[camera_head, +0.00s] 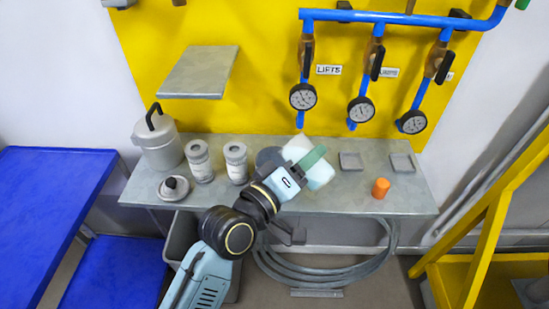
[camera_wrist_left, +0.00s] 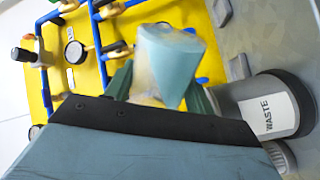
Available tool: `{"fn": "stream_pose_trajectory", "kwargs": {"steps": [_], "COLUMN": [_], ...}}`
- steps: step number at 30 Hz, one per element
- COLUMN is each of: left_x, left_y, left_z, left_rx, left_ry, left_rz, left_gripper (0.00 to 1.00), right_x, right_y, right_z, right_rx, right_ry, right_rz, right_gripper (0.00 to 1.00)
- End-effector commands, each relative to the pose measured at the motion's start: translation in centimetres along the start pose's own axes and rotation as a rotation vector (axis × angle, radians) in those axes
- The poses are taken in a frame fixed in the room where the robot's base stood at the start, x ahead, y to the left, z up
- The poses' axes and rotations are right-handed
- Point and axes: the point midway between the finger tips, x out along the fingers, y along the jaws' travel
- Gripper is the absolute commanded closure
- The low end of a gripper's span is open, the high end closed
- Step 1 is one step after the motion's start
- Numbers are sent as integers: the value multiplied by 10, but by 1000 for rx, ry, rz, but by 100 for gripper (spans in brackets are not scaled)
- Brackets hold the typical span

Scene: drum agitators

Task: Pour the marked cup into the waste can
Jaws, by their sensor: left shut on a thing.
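My left gripper (camera_head: 304,168) is shut on a pale, whitish cup (camera_head: 322,174), held above the bench. The cup looks tilted in the head view. In the left wrist view the cup (camera_wrist_left: 168,62) shows a teal-blue face between the green fingers of the gripper (camera_wrist_left: 160,92). Any mark on the cup is not readable. The waste can (camera_wrist_left: 268,108), a grey cylinder with a dark top and a WASTE label, stands beside the cup in the wrist view, apart from it. In the head view a dark round top (camera_head: 267,157), seemingly the can's, is partly hidden behind my gripper. My right gripper is not in view.
On the grey bench (camera_head: 320,199) are a lidded pot (camera_head: 158,145), two labelled jars (camera_head: 200,162) (camera_head: 236,164), a small lid (camera_head: 174,188), an orange cylinder (camera_head: 381,188) and two square trays (camera_head: 351,161) (camera_head: 401,164). A shelf (camera_head: 199,72) and gauged blue pipes (camera_head: 400,17) are behind.

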Motion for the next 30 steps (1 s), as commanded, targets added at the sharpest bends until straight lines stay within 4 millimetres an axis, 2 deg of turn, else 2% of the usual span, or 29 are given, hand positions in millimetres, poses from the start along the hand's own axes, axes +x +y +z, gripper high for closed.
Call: {"fn": "stream_pose_trajectory", "kwargs": {"steps": [16,30], "left_x": [0,0], "left_y": [3,1], "left_z": [-2,-1], "left_rx": [-63,-101], "left_ry": [2,1], "left_rz": [1,1], "left_gripper": [72,72], "right_x": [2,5], "right_y": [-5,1], "right_z": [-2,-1], "right_rx": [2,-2], "right_ry": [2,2], "right_rz": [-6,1], "right_gripper": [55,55]}}
